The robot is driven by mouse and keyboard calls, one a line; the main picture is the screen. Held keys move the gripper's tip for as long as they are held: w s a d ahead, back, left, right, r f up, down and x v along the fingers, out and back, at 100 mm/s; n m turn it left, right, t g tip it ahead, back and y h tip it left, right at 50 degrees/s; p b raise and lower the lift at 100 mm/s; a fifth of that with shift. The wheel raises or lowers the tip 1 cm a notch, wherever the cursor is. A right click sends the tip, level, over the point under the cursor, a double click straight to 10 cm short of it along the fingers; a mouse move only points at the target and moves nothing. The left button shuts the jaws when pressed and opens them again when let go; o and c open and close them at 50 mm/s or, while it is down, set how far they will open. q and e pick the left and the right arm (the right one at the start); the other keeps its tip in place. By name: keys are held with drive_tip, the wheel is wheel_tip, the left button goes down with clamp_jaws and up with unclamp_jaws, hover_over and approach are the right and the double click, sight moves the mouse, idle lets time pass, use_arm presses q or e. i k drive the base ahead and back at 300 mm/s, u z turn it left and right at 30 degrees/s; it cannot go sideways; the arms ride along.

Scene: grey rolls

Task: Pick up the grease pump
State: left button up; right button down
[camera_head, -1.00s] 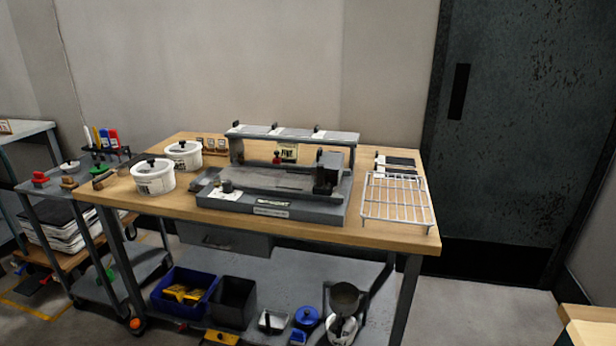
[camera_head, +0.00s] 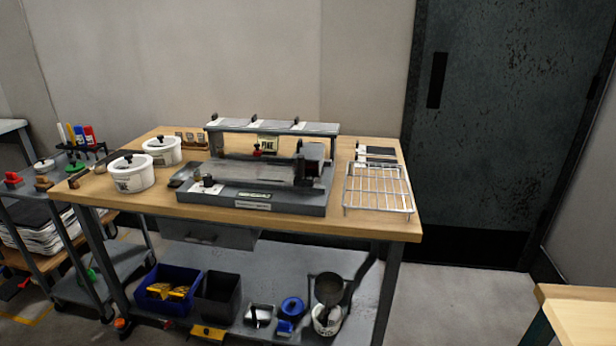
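I cannot make out with certainty which object is the grease pump. On the lower shelf of the workbench (camera_head: 390,228) stand a blue round-topped item (camera_head: 292,306), a small metal tray-like item (camera_head: 258,316) and a dark round pan-like item above a white container (camera_head: 326,321). On the bench top sits a grey machine (camera_head: 250,198) with a roller and a raised bar, and a small red-topped part (camera_head: 257,149) shows under the bar. Neither of my grippers is in view.
Two white lidded pots (camera_head: 131,174) and a wire rack (camera_head: 378,190) flank the machine. A blue bin (camera_head: 150,302) and a black bin (camera_head: 218,298) are on the lower shelf. A cart (camera_head: 30,210) stands left, another table (camera_head: 580,315) at lower right. Floor between looks clear.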

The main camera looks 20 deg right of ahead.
sight(78, 130)
drive_tip(key=u, duration=1.5)
drive_tip(key=i, duration=3.55)
drive_tip(key=z, duration=2.4)
